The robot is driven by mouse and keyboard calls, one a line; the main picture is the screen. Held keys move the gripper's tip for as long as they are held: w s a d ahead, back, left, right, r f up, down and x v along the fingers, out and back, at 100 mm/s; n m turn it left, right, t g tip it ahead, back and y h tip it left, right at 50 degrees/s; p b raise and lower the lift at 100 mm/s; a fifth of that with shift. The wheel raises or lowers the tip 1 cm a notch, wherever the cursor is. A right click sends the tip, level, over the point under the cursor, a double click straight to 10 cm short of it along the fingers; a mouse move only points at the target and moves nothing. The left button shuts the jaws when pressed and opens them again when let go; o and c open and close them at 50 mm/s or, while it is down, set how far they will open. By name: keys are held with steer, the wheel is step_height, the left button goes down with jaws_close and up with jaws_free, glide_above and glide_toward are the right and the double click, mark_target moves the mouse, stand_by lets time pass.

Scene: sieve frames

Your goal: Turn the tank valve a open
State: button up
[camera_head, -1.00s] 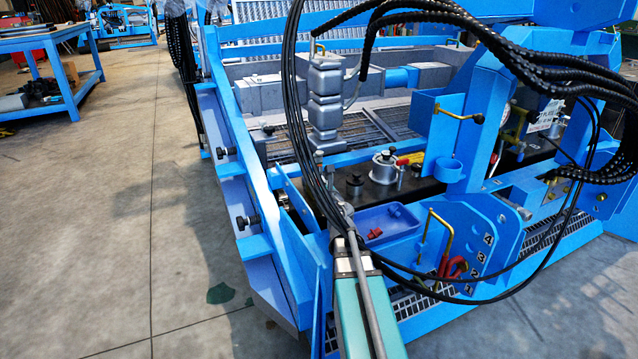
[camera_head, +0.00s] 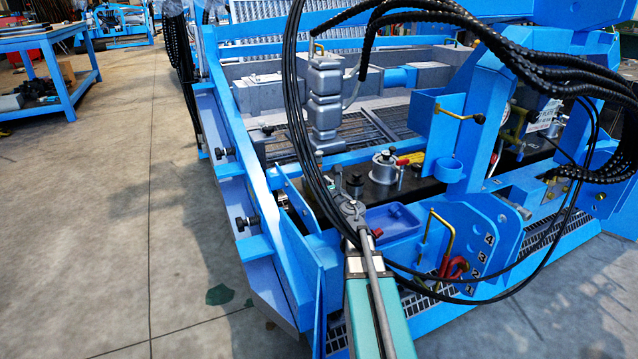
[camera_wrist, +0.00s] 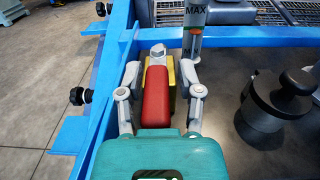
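A valve with a red lever (camera_wrist: 157,97), a silver nut at its far end and a yellow body (camera_wrist: 171,76) behind shows in the wrist view. I take it to be tank valve a; no label is readable. My gripper (camera_wrist: 160,68) is open, with one grey finger on each side of the lever. Gaps show between the fingers and the lever, so I see no grip on it. In the head view my gripper (camera_head: 345,190) is over the blue machine's front left corner, and the valve cannot be made out there.
A level tube marked MAX (camera_wrist: 195,25) stands just beyond the right finger. A black cap (camera_wrist: 285,95) stands on the dark tank top at right. A blue rail (camera_wrist: 230,45) runs behind. Black hoses (camera_head: 300,130) hang close to my arm. A blue tray (camera_head: 395,220) is beside my gripper.

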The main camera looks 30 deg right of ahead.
steer(key=shift+o, duration=0.3)
steer(key=s, duration=0.7)
steer(key=shift+s+a, duration=0.15)
steer(key=shift+s, duration=0.05)
steer(key=shift+r, duration=0.15)
stand_by(0.6)
